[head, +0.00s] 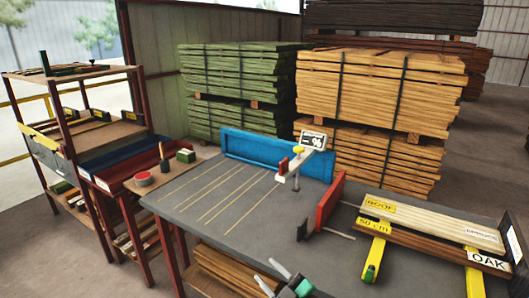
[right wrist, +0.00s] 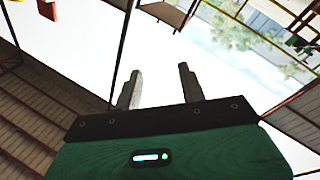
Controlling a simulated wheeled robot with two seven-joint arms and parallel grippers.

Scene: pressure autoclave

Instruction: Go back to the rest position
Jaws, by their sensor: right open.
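My right gripper (head: 271,276) shows at the bottom edge of the head view, in front of the near edge of the grey workbench (head: 240,235). Its two grey fingers are apart with nothing between them. In the right wrist view the same gripper (right wrist: 159,76) shows both fingers spread and empty against a bright background. My left gripper is not in the head view.
The bench bears a blue fence (head: 275,157), a red upright plate (head: 330,201) and boards labelled OAK (head: 489,262) and SPRUCE (head: 482,235) at right. A shelf rack (head: 75,150) stands left. Green (head: 235,80) and tan lumber stacks (head: 375,90) stand behind. Floor shows at lower left.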

